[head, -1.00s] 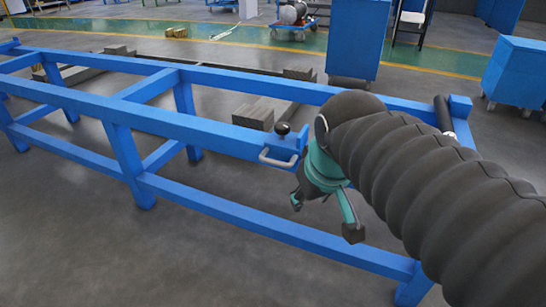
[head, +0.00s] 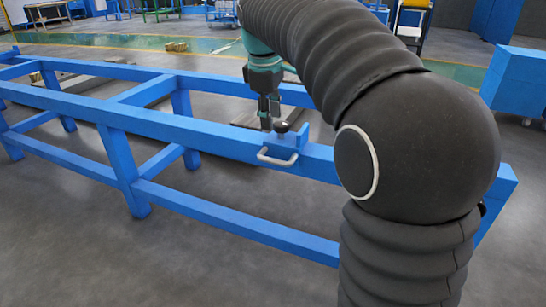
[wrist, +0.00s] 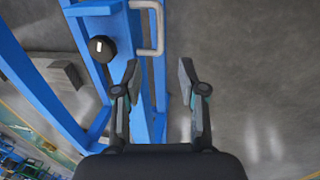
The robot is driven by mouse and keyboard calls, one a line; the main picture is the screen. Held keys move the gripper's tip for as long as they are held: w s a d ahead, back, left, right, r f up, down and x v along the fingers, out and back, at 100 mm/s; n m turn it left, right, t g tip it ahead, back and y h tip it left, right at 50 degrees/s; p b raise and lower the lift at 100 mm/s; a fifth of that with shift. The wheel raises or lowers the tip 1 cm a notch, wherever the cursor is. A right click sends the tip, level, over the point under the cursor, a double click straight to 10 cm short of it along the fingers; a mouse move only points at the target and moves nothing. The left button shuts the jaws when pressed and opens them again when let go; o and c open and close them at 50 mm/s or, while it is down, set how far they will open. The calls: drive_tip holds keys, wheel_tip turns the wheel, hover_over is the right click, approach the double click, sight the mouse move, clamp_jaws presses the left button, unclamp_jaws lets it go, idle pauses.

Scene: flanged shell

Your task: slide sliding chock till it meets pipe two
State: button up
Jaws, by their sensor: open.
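The sliding chock (head: 301,139) is a small blue block with a black knob (head: 281,128) and a pale U-shaped handle (head: 277,160), sitting on the near blue rail. In the wrist view the handle (wrist: 150,50) lies ahead of my gripper (wrist: 160,75), roughly in line with the gap between the fingers, and the knob (wrist: 102,48) is to its left. My gripper is open and empty, pointing down close to the chock in the head view (head: 267,122). Whether it touches the chock cannot be told. I cannot identify pipe two; my arm hides the frame's right part.
The blue frame's near rail (head: 60,98) runs leftward from the chock. Grey blocks (wrist: 67,75) lie on the floor beyond it. A blue cabinet (head: 518,80) stands at the back right. The floor in front (head: 70,240) is clear.

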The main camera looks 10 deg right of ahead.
sight(275, 160)
drive_tip(key=f+b, duration=0.1)
drive_tip(key=f, duration=0.3)
drive_tip(key=w+d+f, duration=0.1)
drive_tip(key=f, duration=0.3)
drive_tip(key=w+f+b, duration=0.1)
drive_tip(key=f, duration=0.4)
drive_tip(key=shift+d+b, duration=0.25)
drive_tip(key=shift+b, duration=0.1)
clamp_jaws()
